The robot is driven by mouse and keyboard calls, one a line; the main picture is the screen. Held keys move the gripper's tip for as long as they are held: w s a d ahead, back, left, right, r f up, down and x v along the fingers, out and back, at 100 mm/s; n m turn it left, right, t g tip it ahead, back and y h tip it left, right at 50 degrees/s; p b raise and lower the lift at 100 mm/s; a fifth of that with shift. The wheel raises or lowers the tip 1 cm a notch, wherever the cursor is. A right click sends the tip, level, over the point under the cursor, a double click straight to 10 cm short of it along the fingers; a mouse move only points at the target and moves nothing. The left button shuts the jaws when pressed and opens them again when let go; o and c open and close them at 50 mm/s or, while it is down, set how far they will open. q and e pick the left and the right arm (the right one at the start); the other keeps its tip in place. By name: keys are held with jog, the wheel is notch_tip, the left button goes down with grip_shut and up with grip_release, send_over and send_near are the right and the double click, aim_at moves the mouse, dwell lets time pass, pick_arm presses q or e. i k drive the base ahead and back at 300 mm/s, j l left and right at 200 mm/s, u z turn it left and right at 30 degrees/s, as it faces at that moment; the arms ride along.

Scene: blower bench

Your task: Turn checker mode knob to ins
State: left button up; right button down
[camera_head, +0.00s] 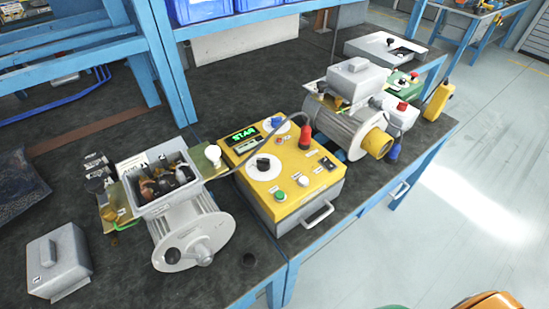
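The checker (296,207) is a grey box with a yellow top panel, standing at the front edge of the dark bench. A black knob (263,164) sits on a white dial at the panel's left. A blue knob (276,122) sits on another white dial at the back. Dial lettering is too small to read, so I cannot tell which is the mode knob or its setting. A display (243,137) shows green characters. Green (280,195) and white (303,181) buttons and a red plug (305,135) are on the panel. Neither gripper is in view.
An opened motor (180,215) stands left of the checker, with a grey cover (57,263) farther left. Another motor (350,118) with a yellow end stands right, close to the checker. Floor is free at front right.

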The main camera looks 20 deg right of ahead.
aim_at(263, 164)
jog(key=k+j+z, duration=0.1)
jog(key=z, duration=0.3)
jog(key=k+z, duration=0.2)
jog(key=z, duration=0.2)
jog(key=k+z, duration=0.15)
jog(key=z, duration=0.25)
jog(key=k+z, duration=0.15)
jog(key=z, duration=0.25)
